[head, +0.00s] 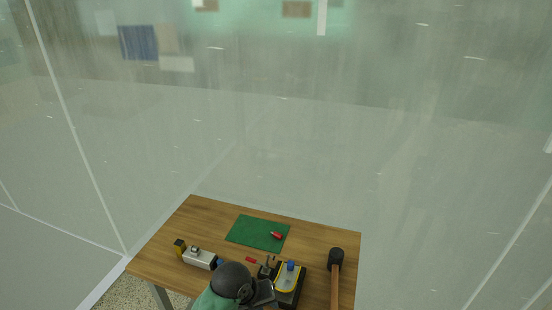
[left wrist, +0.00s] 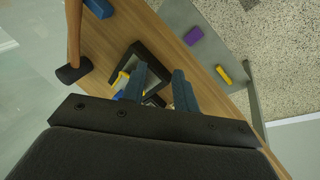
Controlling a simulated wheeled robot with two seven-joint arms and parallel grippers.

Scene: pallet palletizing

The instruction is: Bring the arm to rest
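My left arm comes in from the bottom of the head view, its dark round joint above the table's front edge. My left gripper (left wrist: 160,83) shows in the left wrist view as two blue-grey fingers with a gap between them. It is open, and I see nothing held. The fingers are over the wooden table (head: 325,232), near a black frame-like holder (left wrist: 150,55). Whether they touch it I cannot tell. In the head view the arm partly hides this area. My right gripper is in neither view.
A black-headed mallet (head: 336,258) lies to the right. A black holder with a yellow-rimmed part (head: 288,278) stands beside the arm. A green mat (head: 252,231) bears a small red object (head: 276,235). A grey-white device (head: 199,258) lies at left. A translucent wall stands behind the table.

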